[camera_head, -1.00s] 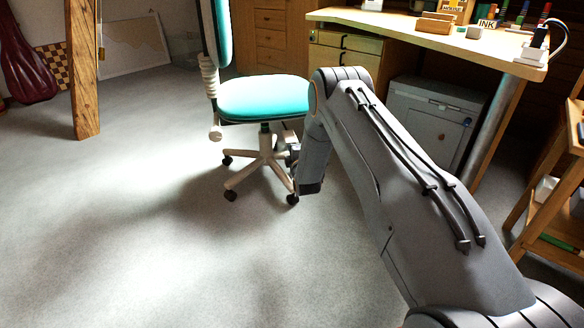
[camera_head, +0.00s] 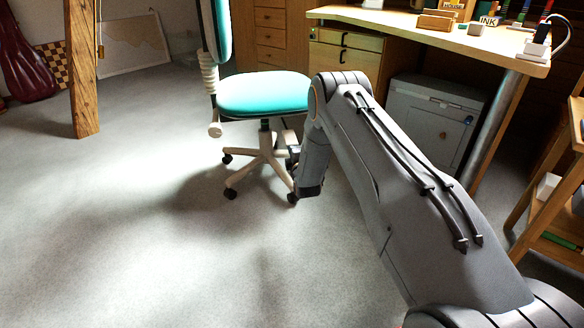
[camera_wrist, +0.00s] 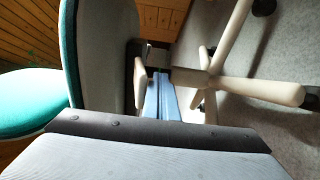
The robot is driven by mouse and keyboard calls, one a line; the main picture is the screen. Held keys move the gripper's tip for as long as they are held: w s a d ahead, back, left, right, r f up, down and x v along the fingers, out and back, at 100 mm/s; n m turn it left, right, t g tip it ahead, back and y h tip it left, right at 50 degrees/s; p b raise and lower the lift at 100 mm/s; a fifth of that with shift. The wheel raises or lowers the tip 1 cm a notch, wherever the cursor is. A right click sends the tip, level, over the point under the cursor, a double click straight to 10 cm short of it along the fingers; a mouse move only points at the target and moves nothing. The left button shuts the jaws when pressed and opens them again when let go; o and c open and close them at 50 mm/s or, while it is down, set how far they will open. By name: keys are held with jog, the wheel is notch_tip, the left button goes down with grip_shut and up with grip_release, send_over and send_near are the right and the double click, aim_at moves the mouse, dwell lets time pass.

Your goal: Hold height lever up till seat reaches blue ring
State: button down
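The chair has a teal seat (camera_head: 262,95) above a white five-star base (camera_head: 258,165) on castors. A short dark column (camera_head: 265,129) joins them; I cannot make out a blue ring on it. My gripper (camera_head: 293,157) is low beside the chair's right side, mostly hidden by my wrist. In the wrist view, the teal seat edge (camera_wrist: 69,60) is at left and the pale base (camera_wrist: 235,85) at right. Two narrow blue-grey bars (camera_wrist: 162,98) lie close together under the seat, near a small paddle-like part (camera_wrist: 140,82). I cannot tell whether my fingers hold the lever.
A wooden desk (camera_head: 400,20) with drawers stands behind the chair, with a grey cabinet (camera_head: 432,115) beneath it. A wooden shelf stand (camera_head: 555,200) is at right. A timber post (camera_head: 83,70) stands at left. The grey floor (camera_head: 130,240) in front is clear.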

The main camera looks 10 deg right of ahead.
jog(key=shift+f+b, duration=0.3)
jog(key=shift+f, duration=0.65)
jog(key=s+p, duration=0.7)
jog(key=s, duration=0.3)
jog(key=shift+p, duration=0.3)
jog(key=shift+d, duration=0.1)
